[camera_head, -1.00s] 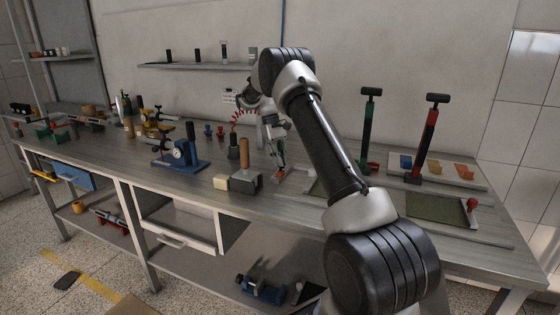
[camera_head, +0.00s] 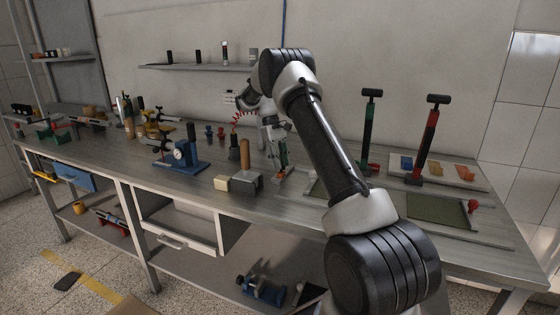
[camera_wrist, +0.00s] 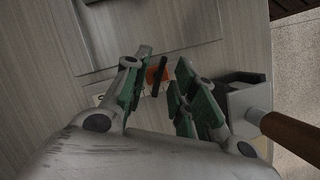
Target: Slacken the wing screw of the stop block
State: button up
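My gripper (camera_wrist: 162,62) has green-padded fingers that stand apart. In the wrist view a small orange block (camera_wrist: 151,73), which looks like the stop block, lies beyond and between the fingertips. A dark upright bar (camera_wrist: 161,76), which looks like its wing screw, stands in front of the orange, between the fingers. I see a gap on both sides of the bar, so nothing looks gripped. In the head view my gripper (camera_head: 281,158) points down at the bench, just right of a grey block with a wooden handle.
The grey block (camera_head: 247,185) with its upright wooden handle (camera_head: 244,153) stands close beside my gripper; the handle also shows in the wrist view (camera_wrist: 292,132). A pale block (camera_head: 221,183) and a blue dial device (camera_head: 182,156) are to the left. Two tall-handled tools (camera_head: 369,125) stand right.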

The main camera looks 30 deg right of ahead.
jog(key=v, duration=1.2)
